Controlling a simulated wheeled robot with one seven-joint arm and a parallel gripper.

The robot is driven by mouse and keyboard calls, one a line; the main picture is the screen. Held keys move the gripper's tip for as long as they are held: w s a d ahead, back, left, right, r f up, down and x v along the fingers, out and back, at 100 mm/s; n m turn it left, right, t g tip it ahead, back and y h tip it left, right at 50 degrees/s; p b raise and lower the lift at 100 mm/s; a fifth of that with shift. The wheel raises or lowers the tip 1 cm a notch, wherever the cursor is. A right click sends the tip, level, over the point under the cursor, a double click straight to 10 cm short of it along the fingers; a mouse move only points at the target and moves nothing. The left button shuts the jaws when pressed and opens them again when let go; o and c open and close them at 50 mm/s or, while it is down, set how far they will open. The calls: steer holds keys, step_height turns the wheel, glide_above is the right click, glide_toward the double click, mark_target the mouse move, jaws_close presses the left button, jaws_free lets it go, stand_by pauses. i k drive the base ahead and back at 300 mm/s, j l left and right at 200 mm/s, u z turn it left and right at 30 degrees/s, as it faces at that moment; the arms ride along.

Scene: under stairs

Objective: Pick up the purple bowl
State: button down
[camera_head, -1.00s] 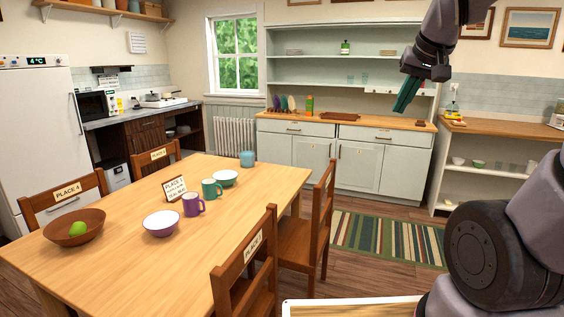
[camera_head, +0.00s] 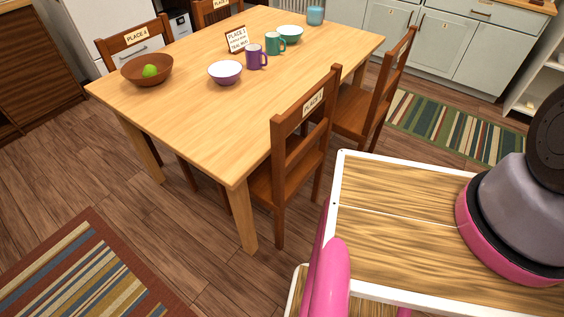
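The purple bowl (camera_head: 225,75), white inside with a purple outer wall, stands upright on the wooden dining table (camera_head: 170,95), near its middle. A purple mug (camera_head: 256,58) stands just right of and behind it. My gripper is outside the picture now. Only the lower part of my arm shows at the right edge, well apart from the bowl.
A brown bowl with a green fruit (camera_head: 149,71) stands on the table's left. A sign (camera_head: 237,40), a green mug (camera_head: 275,44), a green bowl (camera_head: 290,33) and a blue cup (camera_head: 315,15) stand behind. Wooden chairs (camera_head: 295,150) block the right side.

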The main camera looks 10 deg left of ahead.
mark_target(224, 73)
steer(key=u, duration=1.25)
steer(key=i+l+u, duration=0.2)
steer(key=l, duration=0.25)
steer(key=i+l+u, duration=0.2)
steer(key=l, duration=0.25)
steer(key=i+l+u, duration=0.1)
steer(key=l+u, duration=0.15)
steer(key=l, duration=0.2)
steer(key=i+l+u, duration=0.2)
steer(key=l, duration=0.3)
steer(key=l+u, duration=0.2)
steer(key=l, duration=0.3)
steer(key=k, duration=0.1)
